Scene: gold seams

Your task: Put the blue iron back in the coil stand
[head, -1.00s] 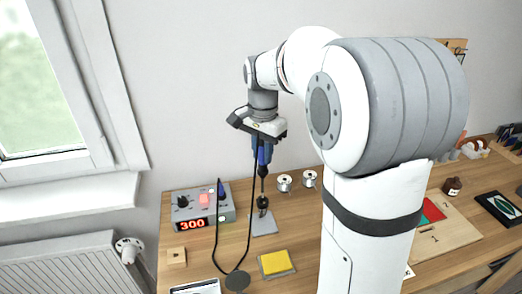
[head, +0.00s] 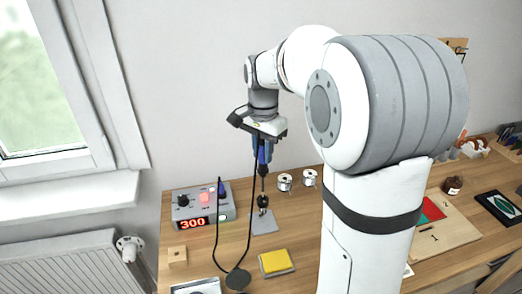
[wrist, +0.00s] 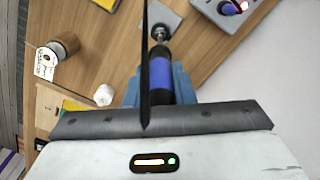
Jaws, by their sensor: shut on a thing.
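The blue iron (head: 264,170) hangs upright, tip down, in my gripper (head: 262,155). The gripper's blue fingers are shut around its handle. The coil stand (head: 263,222) is on the bench directly below, with a grey base and a dark coil. The iron's lower end reaches down to the coil; I cannot tell whether the tip is inside it. In the wrist view, the iron's blue handle (wrist: 160,84) lies between the fingers (wrist: 160,75). Its dark front points at the coil stand's grey base (wrist: 172,20).
A soldering station (head: 202,206) showing 300 stands left of the stand. A dark cable (head: 218,235) loops beside the iron. A yellow sponge (head: 276,262) lies in front. Solder spools (head: 285,182) stand behind right. A wooden block (head: 177,255) is at the left.

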